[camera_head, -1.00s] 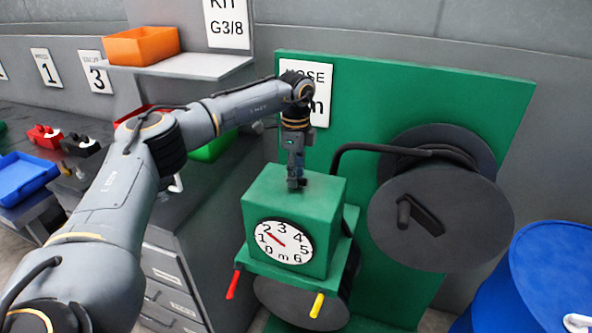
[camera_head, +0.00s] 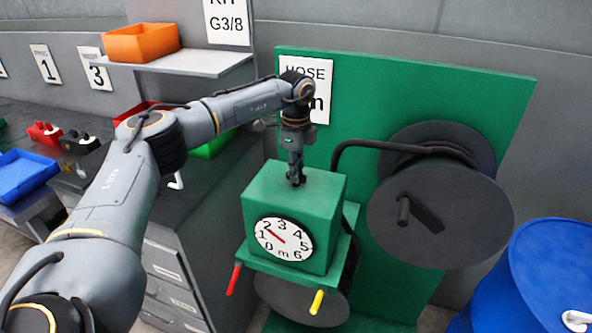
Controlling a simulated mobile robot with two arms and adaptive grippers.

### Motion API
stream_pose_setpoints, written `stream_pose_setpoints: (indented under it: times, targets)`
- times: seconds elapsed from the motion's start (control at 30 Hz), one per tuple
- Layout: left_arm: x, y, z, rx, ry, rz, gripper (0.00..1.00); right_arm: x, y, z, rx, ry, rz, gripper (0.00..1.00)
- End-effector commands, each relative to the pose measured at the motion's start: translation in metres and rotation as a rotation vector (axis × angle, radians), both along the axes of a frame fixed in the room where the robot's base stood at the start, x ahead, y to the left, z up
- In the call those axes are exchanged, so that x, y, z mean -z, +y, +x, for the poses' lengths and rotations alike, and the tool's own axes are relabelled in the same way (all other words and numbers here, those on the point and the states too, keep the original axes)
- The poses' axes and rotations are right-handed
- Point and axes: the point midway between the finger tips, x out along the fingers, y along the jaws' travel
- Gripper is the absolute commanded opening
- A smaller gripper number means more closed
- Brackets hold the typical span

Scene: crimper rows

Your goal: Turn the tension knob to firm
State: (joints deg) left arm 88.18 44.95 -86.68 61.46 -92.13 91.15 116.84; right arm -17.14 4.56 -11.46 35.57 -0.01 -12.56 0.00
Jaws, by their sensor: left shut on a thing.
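My left gripper (camera_head: 296,180) points straight down at the top of a green box (camera_head: 322,192). It is shut on a small dark thing there, which I take for the tension knob; the fingers hide most of it, so its setting cannot be read. The box carries a white dial (camera_head: 284,240) numbered 0 to 6 with an "m". Its red needle points up and left, between 1 and 2. My right gripper is not in view.
A red handle (camera_head: 233,279) and a yellow handle (camera_head: 317,302) hang below the box. A black hose reel (camera_head: 450,210) stands to the right on a green panel (camera_head: 480,85). A blue drum (camera_head: 550,270) is at far right. An orange bin (camera_head: 141,43) sits on a shelf.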

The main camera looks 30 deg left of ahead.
Motion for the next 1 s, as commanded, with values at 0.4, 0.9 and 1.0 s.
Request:
stream_pose_setpoints:
  times: [0.4, 0.9, 1.0]
  targets:
    - [0.0005, -0.0012, -0.0002, 0.32, 0.003, -0.002, 0.0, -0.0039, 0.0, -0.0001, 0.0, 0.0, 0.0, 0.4]
    - [0.0005, -0.0011, 0.0, 0.797, 0.001, -0.002, 0.0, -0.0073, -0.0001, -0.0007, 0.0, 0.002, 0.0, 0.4]
    - [0.0006, -0.0012, -0.0001, 0.892, 0.002, -0.002, 0.0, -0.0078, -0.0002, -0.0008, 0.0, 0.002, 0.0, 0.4]
